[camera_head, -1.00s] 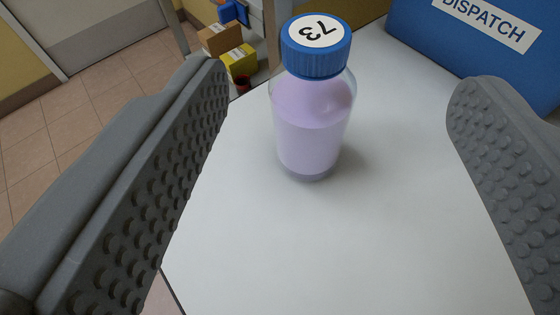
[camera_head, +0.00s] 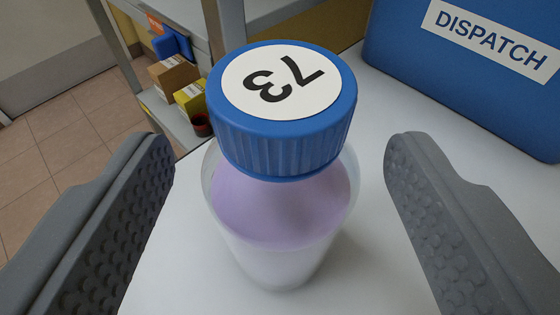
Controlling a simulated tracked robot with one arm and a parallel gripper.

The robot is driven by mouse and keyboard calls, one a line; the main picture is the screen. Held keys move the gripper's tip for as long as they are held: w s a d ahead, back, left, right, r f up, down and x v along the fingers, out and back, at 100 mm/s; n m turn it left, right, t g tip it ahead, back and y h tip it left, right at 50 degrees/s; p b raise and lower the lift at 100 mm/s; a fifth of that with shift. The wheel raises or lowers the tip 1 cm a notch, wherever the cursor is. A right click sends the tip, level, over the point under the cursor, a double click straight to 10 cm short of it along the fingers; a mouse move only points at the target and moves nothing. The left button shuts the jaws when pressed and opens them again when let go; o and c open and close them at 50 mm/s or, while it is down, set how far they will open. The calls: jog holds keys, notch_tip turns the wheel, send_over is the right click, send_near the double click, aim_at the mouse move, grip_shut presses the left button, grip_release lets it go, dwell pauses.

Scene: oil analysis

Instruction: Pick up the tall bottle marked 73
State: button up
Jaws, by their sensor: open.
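The tall bottle (camera_head: 280,205) stands upright on a white table. It is clear, holds pale purple liquid, and has a ribbed blue cap (camera_head: 283,140). A white label on the cap reads 73, turned nearly upside down in the picture. My gripper (camera_head: 280,150) is open, with one grey studded finger at the left and one at the right. The bottle is between and just ahead of the fingers, with a gap on both sides. Neither finger appears to touch it. The cap hides part of the bottle's shoulder.
A blue box (camera_head: 475,70) labelled DISPATCH stands at the back right of the white table (camera_head: 375,240). Behind at the left, a shelf holds a brown box (camera_head: 173,76), a yellow box (camera_head: 190,97) and a dark red item. Tiled floor (camera_head: 65,150) shows at the left.

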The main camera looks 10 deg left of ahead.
jog(key=shift+b+x, duration=0.65)
jog(key=shift+x, duration=1.8)
jog(key=shift+w+r, duration=0.15)
jog(key=shift+w, duration=0.15)
jog(key=shift+s, duration=0.1)
grip_shut()
